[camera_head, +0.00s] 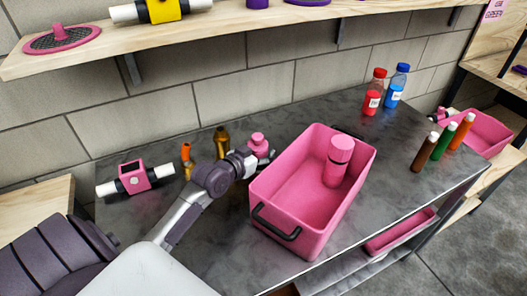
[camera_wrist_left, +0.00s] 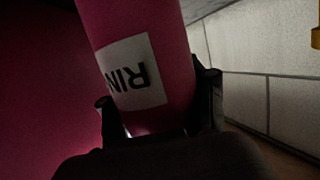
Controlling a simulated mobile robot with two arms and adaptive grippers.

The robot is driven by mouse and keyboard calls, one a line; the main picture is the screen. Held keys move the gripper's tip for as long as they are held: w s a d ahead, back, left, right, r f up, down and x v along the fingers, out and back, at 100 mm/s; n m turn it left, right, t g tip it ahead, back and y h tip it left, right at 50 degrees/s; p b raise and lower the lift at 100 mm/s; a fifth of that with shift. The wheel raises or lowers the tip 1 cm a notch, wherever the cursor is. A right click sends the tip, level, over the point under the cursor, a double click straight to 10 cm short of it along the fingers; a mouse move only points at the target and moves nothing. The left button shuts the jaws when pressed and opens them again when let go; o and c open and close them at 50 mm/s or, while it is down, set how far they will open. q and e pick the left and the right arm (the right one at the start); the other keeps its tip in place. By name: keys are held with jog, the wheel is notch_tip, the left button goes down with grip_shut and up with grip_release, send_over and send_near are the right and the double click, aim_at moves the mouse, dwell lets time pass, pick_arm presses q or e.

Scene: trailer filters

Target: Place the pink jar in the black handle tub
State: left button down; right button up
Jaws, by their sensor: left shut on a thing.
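The pink tub (camera_head: 290,240) with a black handle (camera_head: 275,221) stands on the dark worktop, its open top facing up. My left gripper (camera_head: 252,158) is beside the tub's far left rim, shut on a pink jar (camera_head: 259,142). In the left wrist view, the jar (camera_wrist_left: 142,45) is a pink cylinder with a white label, between both fingers of the gripper (camera_wrist_left: 160,118). The lower part of the jar is hidden in the head view. My right gripper is not in view.
Orange (camera_head: 187,155) and brown (camera_head: 221,143) bottles stand behind my left arm. A pink device (camera_head: 134,178) lies at left. Red (camera_head: 374,92) and blue (camera_head: 397,86) bottles are at the back right, with several small bottles (camera_head: 424,152) near a second pink tub (camera_head: 487,132). A shelf hangs above.

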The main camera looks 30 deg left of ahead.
pick_arm(q)
jog(key=shift+c, duration=1.4)
grip_release()
